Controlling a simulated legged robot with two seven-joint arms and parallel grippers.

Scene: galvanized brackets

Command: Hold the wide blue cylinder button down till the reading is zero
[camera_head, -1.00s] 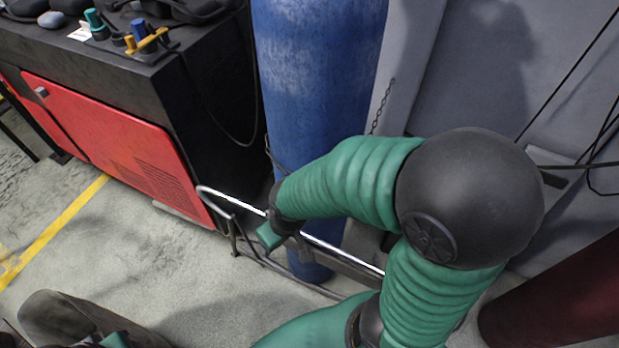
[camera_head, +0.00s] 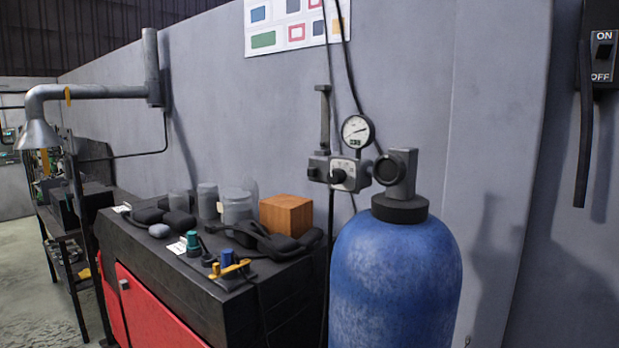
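The wide blue cylinder (camera_head: 396,280) stands upright at the right of the workbench, with its lower part out of the frame. On its black neck (camera_head: 400,208) sits a grey valve head (camera_head: 405,172) with a round dark face (camera_head: 388,169) turned to the left. Left of it is a grey regulator block (camera_head: 349,174) with small dark knobs; I cannot tell which part is the button. A round white gauge (camera_head: 357,131) stands above the block. Its dark needle points right, and its numbers are too small to read. Neither of my grippers is in view.
A black-topped bench (camera_head: 265,279) with a red front holds jars, a wooden block (camera_head: 286,215), dark gear and small coloured fittings. A grey wall stands close behind the cylinder. An ON/OFF switch (camera_head: 602,50) with a hanging black part is at the right.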

